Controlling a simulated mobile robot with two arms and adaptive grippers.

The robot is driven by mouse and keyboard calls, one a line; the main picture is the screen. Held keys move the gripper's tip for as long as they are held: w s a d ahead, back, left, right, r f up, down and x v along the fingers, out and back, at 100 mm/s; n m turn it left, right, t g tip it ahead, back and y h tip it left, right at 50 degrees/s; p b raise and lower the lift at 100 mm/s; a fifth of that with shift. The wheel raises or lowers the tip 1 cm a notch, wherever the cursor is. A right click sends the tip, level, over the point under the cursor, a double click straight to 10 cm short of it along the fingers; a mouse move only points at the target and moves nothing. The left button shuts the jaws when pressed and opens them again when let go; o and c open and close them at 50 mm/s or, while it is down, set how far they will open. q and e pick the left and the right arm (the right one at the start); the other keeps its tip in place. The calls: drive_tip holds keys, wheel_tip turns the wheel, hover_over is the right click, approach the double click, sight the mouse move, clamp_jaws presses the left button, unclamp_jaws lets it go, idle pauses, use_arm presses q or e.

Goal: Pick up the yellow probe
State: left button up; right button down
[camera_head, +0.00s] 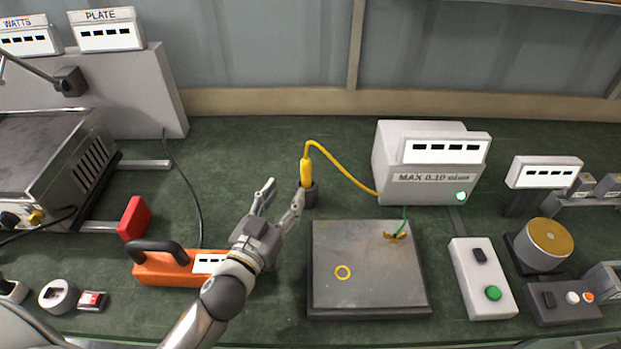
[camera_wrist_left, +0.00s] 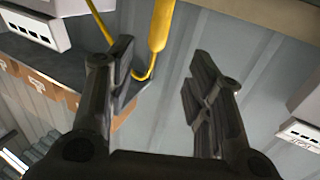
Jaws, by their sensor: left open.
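The yellow probe (camera_head: 306,171) stands upright in a dark cylindrical holder (camera_head: 308,194) in the head view. A yellow cable (camera_head: 345,172) runs from its top to the white meter box. My left gripper (camera_head: 283,190) is open and empty, just left of and in front of the holder, with its fingers pointing toward the probe. In the left wrist view, the yellow probe (camera_wrist_left: 161,25) shows beyond the open left gripper (camera_wrist_left: 160,65), at the top between the fingers. The probe does not appear gripped. My right gripper is not in view.
A grey plate (camera_head: 365,285) with a yellow ring mark lies right of the gripper. An orange clamp meter (camera_head: 170,268) lies close on the left. The white meter box (camera_head: 428,165) stands behind the plate. A red block (camera_head: 134,218) is further left.

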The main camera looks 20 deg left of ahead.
sight(304, 172)
use_arm(q)
drive_tip(key=w, duration=0.3)
drive_tip(key=w+p, duration=0.1)
drive_tip(key=w, duration=0.1)
drive_tip(key=shift+w+d+f, duration=0.15)
drive_tip(key=shift+d+f, duration=0.05)
drive_tip(key=shift+d, duration=0.1)
drive_tip(key=shift+w+d+f+p, duration=0.15)
drive_tip(key=shift+w+p, duration=0.05)
drive_tip(key=shift+w, duration=0.8)
drive_tip(key=shift+w+d+f+p, duration=0.15)
drive_tip(key=shift+w+d+p, duration=0.1)
drive_tip(key=shift+w, duration=0.7)
drive_tip(key=shift+w+d+f+p, duration=0.1)
drive_tip(key=shift+w+f+p, duration=0.1)
drive_tip(key=shift+w, duration=0.8)
drive_tip(key=shift+s+r, duration=0.1)
clamp_jaws()
